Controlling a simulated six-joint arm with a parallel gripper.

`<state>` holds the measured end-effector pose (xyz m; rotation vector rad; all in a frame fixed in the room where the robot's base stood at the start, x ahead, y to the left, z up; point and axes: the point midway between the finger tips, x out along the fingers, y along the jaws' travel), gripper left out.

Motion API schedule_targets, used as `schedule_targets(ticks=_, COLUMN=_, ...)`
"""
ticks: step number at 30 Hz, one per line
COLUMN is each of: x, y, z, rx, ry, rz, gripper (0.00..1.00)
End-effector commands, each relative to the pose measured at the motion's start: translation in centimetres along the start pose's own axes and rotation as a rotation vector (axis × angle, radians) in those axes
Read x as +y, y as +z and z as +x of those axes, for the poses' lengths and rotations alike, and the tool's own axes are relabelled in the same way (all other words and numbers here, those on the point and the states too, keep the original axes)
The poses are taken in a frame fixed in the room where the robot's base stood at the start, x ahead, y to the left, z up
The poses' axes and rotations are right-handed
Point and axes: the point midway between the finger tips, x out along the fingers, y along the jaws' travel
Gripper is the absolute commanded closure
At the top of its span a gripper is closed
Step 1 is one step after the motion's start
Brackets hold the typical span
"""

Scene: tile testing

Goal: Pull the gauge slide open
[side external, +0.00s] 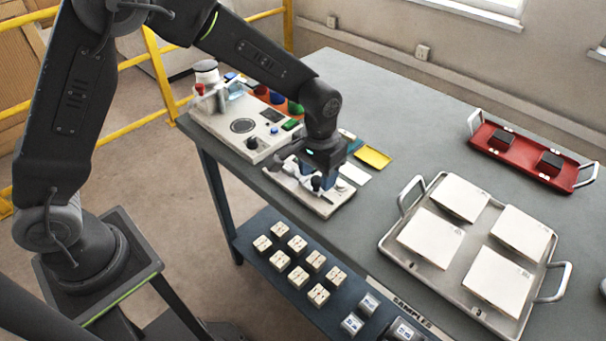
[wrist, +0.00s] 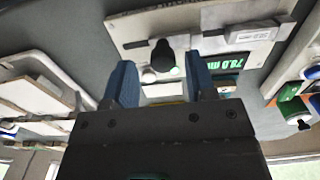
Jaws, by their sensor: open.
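The gauge (side external: 338,197) is a pale plate with a metal slide on the table's near edge, and it also shows in the wrist view (wrist: 128,32). Its black knob (wrist: 162,56) stands up from the slide, and a green readout (wrist: 222,62) shows 78.0 mm upside down. My gripper (side external: 318,179) is over the gauge, open, with its blue fingers pointing at it. In the wrist view the knob appears between the two fingertips (wrist: 159,64). I cannot tell whether either finger touches it. My gripper hides part of the gauge in the side view.
A white test unit (side external: 225,125) with buttons and coloured cups stands left of the gauge. A yellow tile (side external: 373,157) lies behind it. A metal tray (side external: 390,246) of white tiles and a red tray (side external: 515,172) are to the right. A lower shelf holds several small blocks (side external: 297,277).

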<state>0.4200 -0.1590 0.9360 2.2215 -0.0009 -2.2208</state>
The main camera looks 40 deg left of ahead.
Motion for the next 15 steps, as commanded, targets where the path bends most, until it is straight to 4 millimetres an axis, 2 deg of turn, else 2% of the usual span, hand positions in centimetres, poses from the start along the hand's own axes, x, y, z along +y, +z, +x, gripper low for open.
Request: schedule_targets(ticks=15, x=0.0, y=-0.1, z=-4.1, rx=0.002, ry=0.000, rz=0.000, gripper=0.49)
